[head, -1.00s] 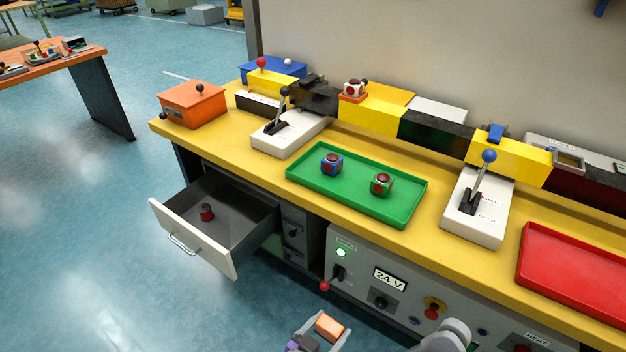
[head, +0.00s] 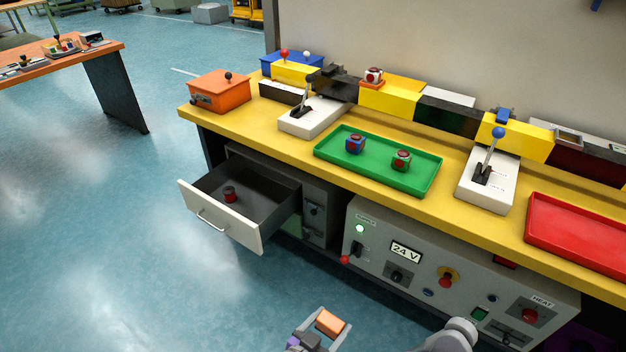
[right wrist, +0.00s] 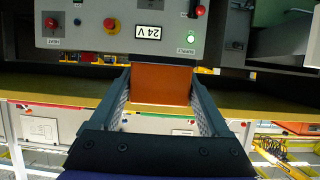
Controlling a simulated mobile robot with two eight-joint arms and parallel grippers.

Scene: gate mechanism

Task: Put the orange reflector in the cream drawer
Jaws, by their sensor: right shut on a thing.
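The orange reflector (head: 329,321) is held between the fingers of my right gripper (head: 331,325), low in the head view, in front of the bench. In the right wrist view the orange reflector (right wrist: 161,85) shows between the two dark fingers of my right gripper (right wrist: 160,95). The cream drawer (head: 222,218) is pulled open at the left end of the bench, up and left of the gripper in the head view. A dark red round object (head: 229,194) stands inside it. My left gripper is not in view.
The yellow bench (head: 300,150) carries a green tray (head: 425,182) with two cubes, a red tray (head: 580,236) and lever boxes. A grey control panel (head: 430,262) with a red-knobbed lever (head: 345,260) is under the bench. Clear floor lies between gripper and drawer.

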